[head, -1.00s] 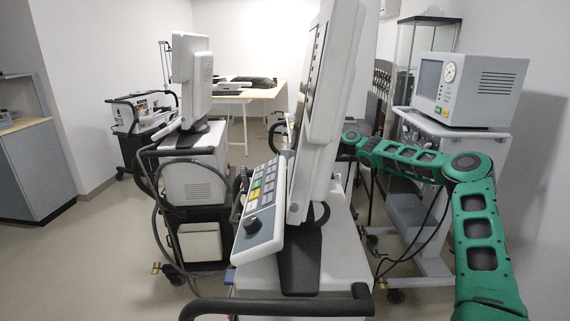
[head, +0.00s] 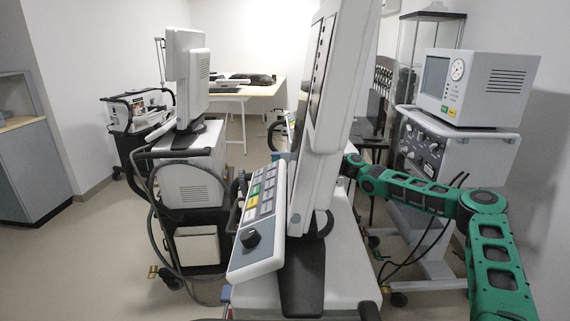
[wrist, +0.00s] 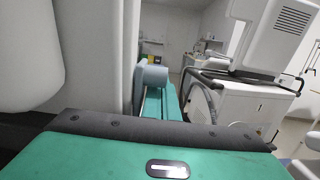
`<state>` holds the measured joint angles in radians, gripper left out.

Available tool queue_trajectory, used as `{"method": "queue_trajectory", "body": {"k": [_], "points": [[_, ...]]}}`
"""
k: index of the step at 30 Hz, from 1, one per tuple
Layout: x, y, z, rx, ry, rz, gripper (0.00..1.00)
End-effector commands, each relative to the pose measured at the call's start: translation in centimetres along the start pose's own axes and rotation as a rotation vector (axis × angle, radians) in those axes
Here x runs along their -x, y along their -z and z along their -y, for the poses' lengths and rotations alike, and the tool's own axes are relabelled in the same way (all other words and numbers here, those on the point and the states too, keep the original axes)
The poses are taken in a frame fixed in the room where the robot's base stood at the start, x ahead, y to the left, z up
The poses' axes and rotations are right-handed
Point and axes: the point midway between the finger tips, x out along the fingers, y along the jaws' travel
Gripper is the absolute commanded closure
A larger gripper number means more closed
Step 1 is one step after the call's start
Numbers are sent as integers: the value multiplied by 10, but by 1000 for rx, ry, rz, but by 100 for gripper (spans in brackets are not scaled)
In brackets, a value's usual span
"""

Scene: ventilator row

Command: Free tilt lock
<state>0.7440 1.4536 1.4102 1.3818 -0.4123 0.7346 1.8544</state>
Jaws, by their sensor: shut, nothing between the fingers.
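A ventilator stands close in front of me in the head view, with a tall, edge-on screen (head: 327,110) and a tilted control panel (head: 258,220) with a black knob. My green arm reaches in from the right and passes behind the screen, which hides most of its end. In the wrist view my gripper (wrist: 151,76) has grey-blue fingertips together, with nothing seen between them. They are beside a pale vertical surface (wrist: 98,60), probably the ventilator's screen housing; contact cannot be told. I cannot pick out the tilt lock in either view.
A second ventilator (head: 187,80) stands at the left, with hanging hoses; its cart (wrist: 235,105) shows in the wrist view. A boxy monitor (head: 477,88) on a cart is at the right, close to my arm. Floor (head: 105,250) at the left is clear.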

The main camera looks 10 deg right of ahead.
Motion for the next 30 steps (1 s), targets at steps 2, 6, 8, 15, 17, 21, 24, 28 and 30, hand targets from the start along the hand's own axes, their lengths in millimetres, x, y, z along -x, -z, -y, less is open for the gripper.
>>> {"method": "queue_trajectory", "body": {"k": [2,6,8,15,17,21,24,28,30], "points": [[-2,-1,0,-3,-1,53,100],[-5,-6,-1,3,-2,43,100],[-6,-8,-1,3,-2,43,100],[-8,-11,-1,2,-2,41,100],[-8,-12,-1,2,-2,41,100],[-9,-12,-1,2,-2,41,100],[-9,-12,-1,2,-3,41,100],[-9,-12,-1,2,-3,41,100],[-9,-12,-1,2,-3,41,100]]}}
